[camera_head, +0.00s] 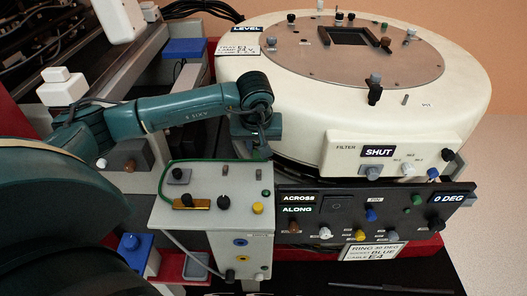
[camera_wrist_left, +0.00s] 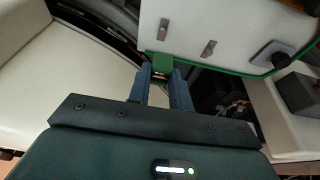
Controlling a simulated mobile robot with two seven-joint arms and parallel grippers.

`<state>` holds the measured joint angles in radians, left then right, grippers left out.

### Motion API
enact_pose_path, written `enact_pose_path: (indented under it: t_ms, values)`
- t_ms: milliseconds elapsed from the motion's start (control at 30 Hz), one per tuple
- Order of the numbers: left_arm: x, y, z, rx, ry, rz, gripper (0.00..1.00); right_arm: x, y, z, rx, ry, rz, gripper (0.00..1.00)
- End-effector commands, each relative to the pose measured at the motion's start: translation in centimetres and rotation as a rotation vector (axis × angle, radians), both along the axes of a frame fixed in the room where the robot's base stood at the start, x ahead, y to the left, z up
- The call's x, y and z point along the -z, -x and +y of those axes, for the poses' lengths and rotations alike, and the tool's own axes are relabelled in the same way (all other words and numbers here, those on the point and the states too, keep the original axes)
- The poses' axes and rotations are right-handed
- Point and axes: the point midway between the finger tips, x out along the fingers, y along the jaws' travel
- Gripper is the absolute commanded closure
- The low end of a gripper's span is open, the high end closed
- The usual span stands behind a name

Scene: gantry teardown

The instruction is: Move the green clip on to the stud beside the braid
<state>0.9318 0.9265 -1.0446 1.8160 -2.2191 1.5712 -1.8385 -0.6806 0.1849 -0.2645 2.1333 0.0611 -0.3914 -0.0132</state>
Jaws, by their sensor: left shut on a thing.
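My left gripper (camera_head: 261,150) is at the far right corner of a light grey box (camera_head: 216,230). In the left wrist view its fingers (camera_wrist_left: 162,78) are shut on a small green clip (camera_wrist_left: 162,65), close to the box's edge. A green cable (camera_wrist_left: 215,68) runs along that edge beside the clip; it also shows in the head view (camera_head: 208,160). Two small metal studs stand on the box, one (camera_head: 223,171) near the middle and one (camera_head: 258,174) nearer the gripper. I cannot tell surely which part is the braid. My right gripper is not in view.
A white round housing (camera_head: 300,95) rises behind the gripper. A black panel (camera_head: 340,208) with knobs and switches adjoins the box on the right. The box top also carries a gold bar (camera_head: 195,203), a black knob (camera_head: 223,202) and a yellow knob (camera_head: 257,208).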

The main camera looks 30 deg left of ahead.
Motion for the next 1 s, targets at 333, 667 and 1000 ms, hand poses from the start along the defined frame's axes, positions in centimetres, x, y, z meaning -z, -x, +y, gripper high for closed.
enact_pose_path:
  t_ms: [333, 667, 1000]
  values:
    - [-0.1, -0.1, 0.3, -0.011, 0.000, 0.000, 1.00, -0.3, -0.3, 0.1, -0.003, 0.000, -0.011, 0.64]
    - [0.4, -0.1, 0.3, -0.011, 0.000, -0.001, 1.00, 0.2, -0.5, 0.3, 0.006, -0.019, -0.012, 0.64]
    - [3.5, -0.1, 0.3, -0.011, 0.000, 0.000, 1.00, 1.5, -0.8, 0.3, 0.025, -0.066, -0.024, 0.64]
